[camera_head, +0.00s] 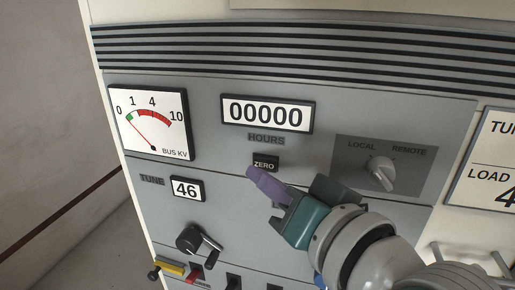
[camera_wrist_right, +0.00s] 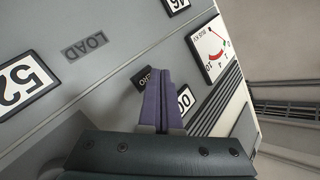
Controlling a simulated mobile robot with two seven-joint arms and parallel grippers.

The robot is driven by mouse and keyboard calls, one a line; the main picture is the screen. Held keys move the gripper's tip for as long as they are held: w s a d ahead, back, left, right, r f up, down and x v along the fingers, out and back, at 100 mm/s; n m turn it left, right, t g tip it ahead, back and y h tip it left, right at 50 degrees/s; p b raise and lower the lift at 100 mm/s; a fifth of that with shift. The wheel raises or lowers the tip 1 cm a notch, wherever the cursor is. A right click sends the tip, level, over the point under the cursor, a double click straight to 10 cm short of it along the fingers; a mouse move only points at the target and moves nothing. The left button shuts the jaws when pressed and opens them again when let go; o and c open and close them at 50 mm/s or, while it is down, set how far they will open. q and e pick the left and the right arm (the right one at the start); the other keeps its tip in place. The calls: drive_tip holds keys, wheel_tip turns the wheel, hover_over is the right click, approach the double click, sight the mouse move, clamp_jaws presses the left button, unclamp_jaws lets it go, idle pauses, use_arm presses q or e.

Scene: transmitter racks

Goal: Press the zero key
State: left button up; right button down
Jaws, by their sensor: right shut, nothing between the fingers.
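The black ZERO key (camera_head: 265,162) sits on the grey panel below the HOURS label. The hours counter (camera_head: 267,114) above it reads 00000. My right gripper (camera_head: 252,173) is shut and empty, with its purple fingertips just below and left of the key in the head view. In the right wrist view, the fingers (camera_wrist_right: 158,75) partly cover the ZERO key (camera_wrist_right: 142,78), and part of the counter shows beside them. I cannot tell whether the fingertips touch the key. My left gripper is not in view.
A LOCAL/REMOTE knob (camera_head: 381,173) is to the right of the key, close to my right wrist. A BUS KV meter (camera_head: 150,124) is at the left. A TUNE readout (camera_head: 187,188) shows 46 above a crank knob (camera_head: 198,242). Vent slots run along the top.

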drive_tip(key=s+p, duration=0.1)
drive_tip(key=s+a, duration=0.1)
drive_tip(key=s, duration=0.1)
drive_tip(key=s+p, duration=0.1)
drive_tip(key=shift+s+a+p, duration=0.3)
drive_tip(key=shift+s, duration=0.05)
idle(0.5)
drive_tip(key=s+d+f+n+g+h, duration=0.2)
drive_tip(key=s+d+f+g+h, duration=0.15)
drive_tip(key=s+d+g, duration=0.45)
drive_tip(key=s+d+f+n+g+h, duration=0.2)
drive_tip(key=s+d+g+h, duration=0.15)
drive_tip(key=s+d, duration=0.75)
wheel_tip(320, 180, up, 18)
drive_tip(key=a+p, duration=0.1)
drive_tip(key=p, duration=1.6)
drive_tip(key=shift+s+f+p, duration=0.2)
drive_tip(key=shift+s+p, duration=0.2)
